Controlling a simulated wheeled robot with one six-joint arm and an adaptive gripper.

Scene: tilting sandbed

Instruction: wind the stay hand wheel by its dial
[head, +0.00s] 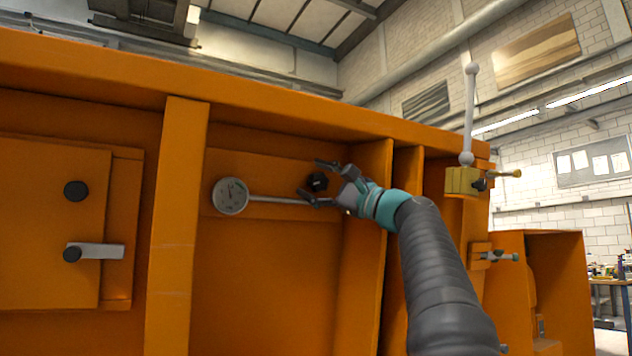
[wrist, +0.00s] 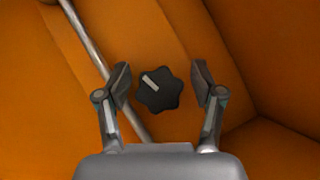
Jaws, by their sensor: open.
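The black lobed hand wheel (head: 317,182) sits on the orange panel. In the wrist view the hand wheel (wrist: 159,89) has a pale pointer mark on its face, aimed to the upper left. My gripper (head: 324,183) is open in front of it. In the wrist view the fingers of my gripper (wrist: 162,82) stand either side of the wheel, with gaps on both sides. A thin grey rod (head: 280,200) runs from the dial toward my gripper. The dial reading is too small to tell.
An orange vertical rib (head: 369,210) stands just right of the wheel. At the left is a panel door (head: 50,225) with a black knob and a grey latch (head: 95,252). A yellow clamp block (head: 465,181) with an upright rod is at the right. The panel below the rod is clear.

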